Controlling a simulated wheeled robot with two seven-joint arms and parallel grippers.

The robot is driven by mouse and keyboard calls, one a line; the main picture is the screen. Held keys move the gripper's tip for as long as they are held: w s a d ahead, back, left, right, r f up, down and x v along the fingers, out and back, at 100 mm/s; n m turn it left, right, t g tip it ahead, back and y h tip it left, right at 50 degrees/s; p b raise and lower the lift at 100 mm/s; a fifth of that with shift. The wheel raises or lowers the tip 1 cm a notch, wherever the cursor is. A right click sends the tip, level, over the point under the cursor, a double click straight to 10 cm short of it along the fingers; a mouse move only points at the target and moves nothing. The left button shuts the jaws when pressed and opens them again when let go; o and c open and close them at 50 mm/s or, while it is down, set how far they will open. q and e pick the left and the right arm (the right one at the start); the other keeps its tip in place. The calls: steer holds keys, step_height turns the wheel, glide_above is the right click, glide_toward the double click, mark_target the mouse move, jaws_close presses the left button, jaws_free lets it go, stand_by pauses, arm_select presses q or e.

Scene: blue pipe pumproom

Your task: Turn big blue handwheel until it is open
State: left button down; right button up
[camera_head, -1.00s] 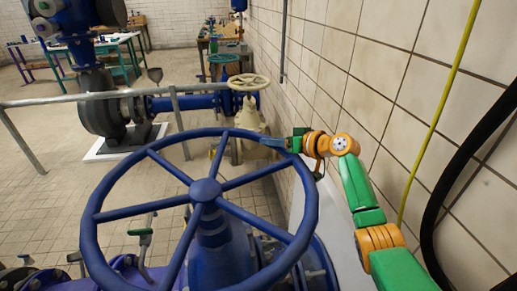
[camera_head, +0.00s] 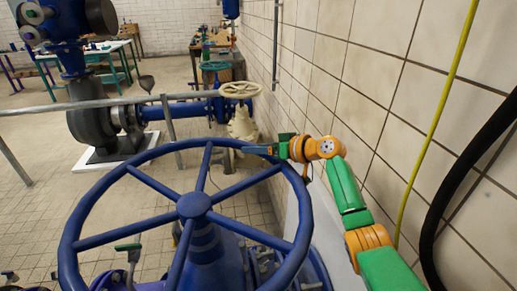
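The big blue handwheel (camera_head: 194,205) fills the lower middle of the head view, with its spokes meeting at a raised hub on a blue valve body. Its near rim runs off the bottom of the picture. My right gripper (camera_head: 262,150) is at the far right part of the wheel's rim, its dark fingers overlapping the rim in the picture. Whether the fingers are closed on the rim cannot be told.
A tiled wall (camera_head: 345,70) runs close along the right, with a yellow hose (camera_head: 445,100) and a black hose (camera_head: 455,180). A cream handwheel (camera_head: 240,89) stands behind the blue one. A grey railing (camera_head: 80,106) crosses at the left.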

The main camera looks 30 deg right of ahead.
steer(key=b+v, duration=0.2)
steer(key=v, duration=0.5)
steer(key=shift+d, duration=0.1)
